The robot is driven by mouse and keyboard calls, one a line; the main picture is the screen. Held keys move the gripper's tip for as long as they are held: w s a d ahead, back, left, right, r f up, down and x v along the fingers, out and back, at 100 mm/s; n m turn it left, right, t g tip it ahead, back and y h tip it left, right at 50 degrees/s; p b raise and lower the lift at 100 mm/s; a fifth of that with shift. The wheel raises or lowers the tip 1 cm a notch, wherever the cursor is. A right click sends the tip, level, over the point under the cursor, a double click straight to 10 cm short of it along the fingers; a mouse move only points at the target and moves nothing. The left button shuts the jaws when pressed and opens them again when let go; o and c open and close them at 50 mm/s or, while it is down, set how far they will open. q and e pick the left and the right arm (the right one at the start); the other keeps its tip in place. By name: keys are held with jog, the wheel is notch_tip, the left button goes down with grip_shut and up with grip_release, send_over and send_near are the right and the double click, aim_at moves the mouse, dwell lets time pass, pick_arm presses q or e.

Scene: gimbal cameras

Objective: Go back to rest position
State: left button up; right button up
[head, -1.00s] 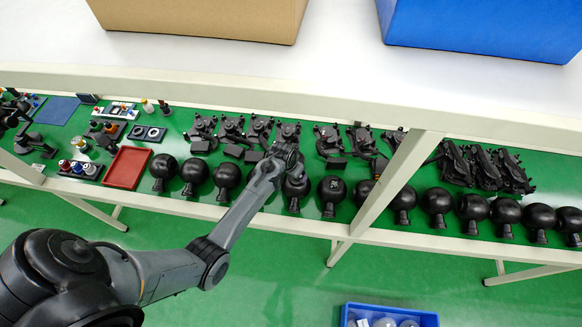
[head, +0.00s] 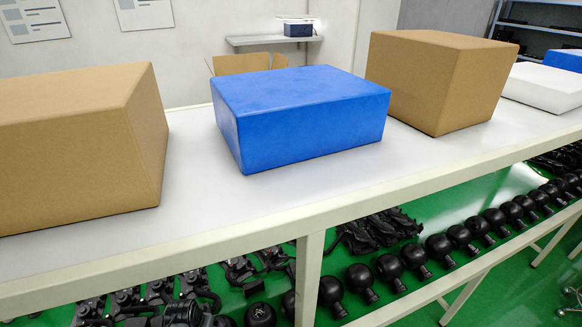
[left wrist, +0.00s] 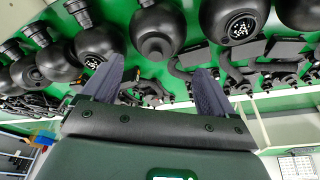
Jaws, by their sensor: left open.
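My left gripper (left wrist: 161,72) shows in the left wrist view with its two dark fingers spread apart and nothing between them. Black round gimbal cameras (left wrist: 157,30) hang across the top of that view, which looks turned over. I cannot tell whether the fingers touch any of them. In the head view the row of black round cameras (head: 386,266) stands on the green lower shelf. A dark shape at the bottom edge there may be part of my arm, but I cannot tell. My right gripper is in neither view.
A white upper table (head: 255,205) crosses the head view. On it stand a blue box (head: 300,112), a brown box (head: 70,145) at left and another brown box (head: 440,80) at right. A table leg (head: 309,280) and black folded parts (head: 375,230) are below.

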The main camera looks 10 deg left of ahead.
pick_arm(q)
jog(key=s+d+f+m+g+p, duration=0.2)
jog(key=s+p, duration=0.1)
jog(key=s, duration=1.3)
jog(key=s+d+r+t, duration=0.1)
jog(key=s+d+r, duration=0.1)
jog(key=r, duration=0.4)
jog(key=s+d+r+p, duration=0.1)
jog(key=s+d+r, duration=0.2)
jog(key=d+r, duration=0.2)
jog(key=s+d+r+m+t+p, duration=0.1)
jog(key=d+r, duration=0.3)
jog(key=r, duration=0.4)
jog(key=shift+s+d+r+t+h, duration=0.2)
jog(key=shift+s+r+t+h, duration=0.1)
jog(key=shift+s, duration=0.55)
jog(key=shift+c, duration=0.3)
